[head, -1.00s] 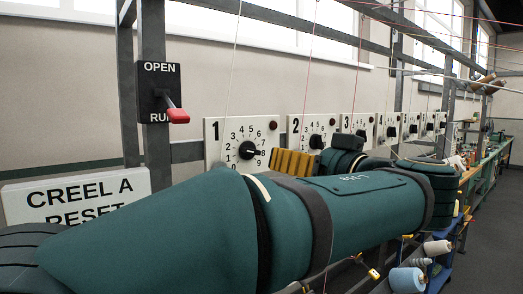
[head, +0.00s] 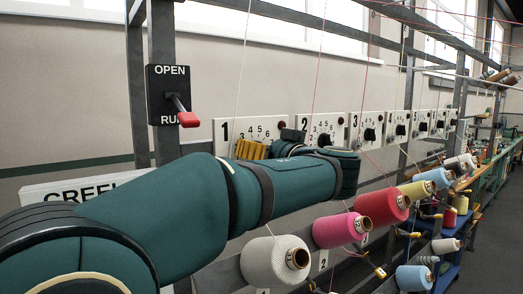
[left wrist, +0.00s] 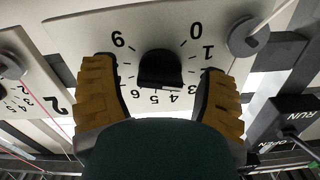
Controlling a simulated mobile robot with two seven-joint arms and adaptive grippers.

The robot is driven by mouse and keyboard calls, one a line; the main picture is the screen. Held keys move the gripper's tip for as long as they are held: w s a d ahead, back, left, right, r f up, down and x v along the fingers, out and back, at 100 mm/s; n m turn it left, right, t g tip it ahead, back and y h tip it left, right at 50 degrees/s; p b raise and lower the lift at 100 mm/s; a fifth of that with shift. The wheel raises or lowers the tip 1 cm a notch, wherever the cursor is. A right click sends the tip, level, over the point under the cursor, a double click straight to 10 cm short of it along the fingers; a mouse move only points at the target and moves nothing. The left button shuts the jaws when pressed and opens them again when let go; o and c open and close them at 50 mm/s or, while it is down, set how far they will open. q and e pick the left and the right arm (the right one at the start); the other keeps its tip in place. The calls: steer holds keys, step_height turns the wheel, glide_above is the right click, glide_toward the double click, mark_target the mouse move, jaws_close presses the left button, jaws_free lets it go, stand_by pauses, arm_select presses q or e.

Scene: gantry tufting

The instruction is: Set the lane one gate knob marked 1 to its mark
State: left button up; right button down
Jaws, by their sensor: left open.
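The plate marked 1 (head: 225,128) is white with a number scale, behind my left arm in the head view. Its knob is hidden there by my gripper. In the left wrist view, the black knob (left wrist: 160,70) sits on the white plate (left wrist: 75,35) with numbers around it, seen upside down. My left gripper (left wrist: 160,75) is open, its yellow fingers on either side of the knob, with a gap visible on both sides. The yellow fingers also show in the head view (head: 251,149). A small reddish trace is near the 4; the knob's pointer is unclear. My right gripper is not in view.
The plate marked 2 (head: 303,124) and several more run off to the right. An OPEN/RUN switch with a red handle (head: 186,118) is at the left. Cones of white (head: 268,263), pink (head: 335,230) and red yarn (head: 378,208) stand below. Thin threads run upward.

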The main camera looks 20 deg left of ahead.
arm_select(q)
steer(key=c, duration=1.2)
steer(key=shift+m, duration=0.5)
steer(key=shift+m+b, duration=0.45)
steer(key=shift+m, duration=0.55)
steer(key=m, duration=0.2)
steer(key=shift+m, duration=0.4)
steer(key=m, duration=0.2)
steer(key=shift+m, duration=0.3)
steer(key=shift+m+p, duration=0.7)
steer(key=shift+m, duration=0.9)
